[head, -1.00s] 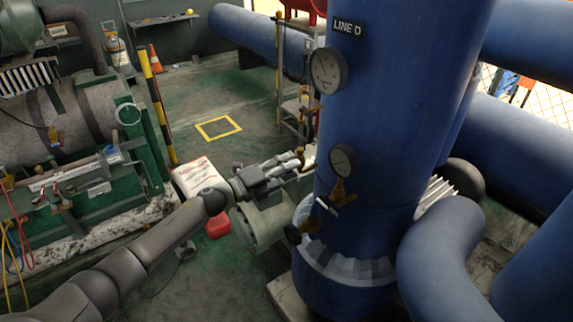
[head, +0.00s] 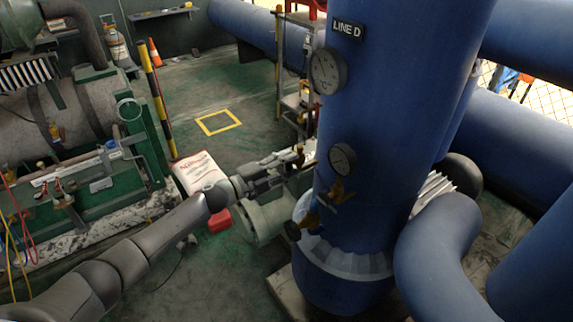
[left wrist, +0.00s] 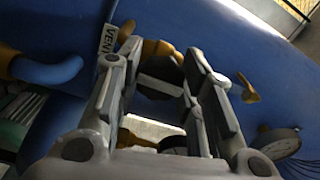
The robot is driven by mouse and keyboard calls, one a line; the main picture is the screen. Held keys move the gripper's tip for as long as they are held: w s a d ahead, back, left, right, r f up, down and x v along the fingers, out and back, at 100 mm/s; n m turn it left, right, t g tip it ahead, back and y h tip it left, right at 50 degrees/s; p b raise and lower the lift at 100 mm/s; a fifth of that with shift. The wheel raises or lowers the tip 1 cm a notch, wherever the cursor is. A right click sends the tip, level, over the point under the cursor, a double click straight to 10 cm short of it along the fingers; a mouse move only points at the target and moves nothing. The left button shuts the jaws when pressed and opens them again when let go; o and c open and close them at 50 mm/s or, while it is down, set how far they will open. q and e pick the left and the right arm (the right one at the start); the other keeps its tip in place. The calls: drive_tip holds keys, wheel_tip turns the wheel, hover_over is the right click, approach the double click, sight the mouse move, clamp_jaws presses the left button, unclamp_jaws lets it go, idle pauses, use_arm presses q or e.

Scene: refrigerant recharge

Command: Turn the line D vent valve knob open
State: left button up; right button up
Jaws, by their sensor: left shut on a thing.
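The blue line D pipe (head: 390,110) stands upright in the head view, with a "LINE D" sign (head: 347,30) near its top. The brass-coloured vent valve knob (left wrist: 160,50) shows between my left gripper's fingertips in the left wrist view. A "VENT" label (left wrist: 107,40) is beside it, partly hidden by a finger. My left gripper (head: 302,158) is at the pipe's left side and is shut on the knob; its fingers hide part of it. In the left wrist view the gripper (left wrist: 160,62) fills the middle. My right gripper is not in view.
An upper gauge (head: 327,70) and a lower gauge (head: 342,158) face out from the pipe. A brass valve (head: 337,192) and a dark knob (head: 293,231) are below. A curved blue pipe (head: 440,260) is at right. Green machinery (head: 150,150) stands left, with open floor behind.

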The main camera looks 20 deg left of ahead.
use_arm(q)
drive_tip(key=o, duration=1.1)
drive_tip(key=shift+c, duration=0.2)
drive_tip(key=v, duration=1.2)
drive_tip(key=shift+f, duration=0.1)
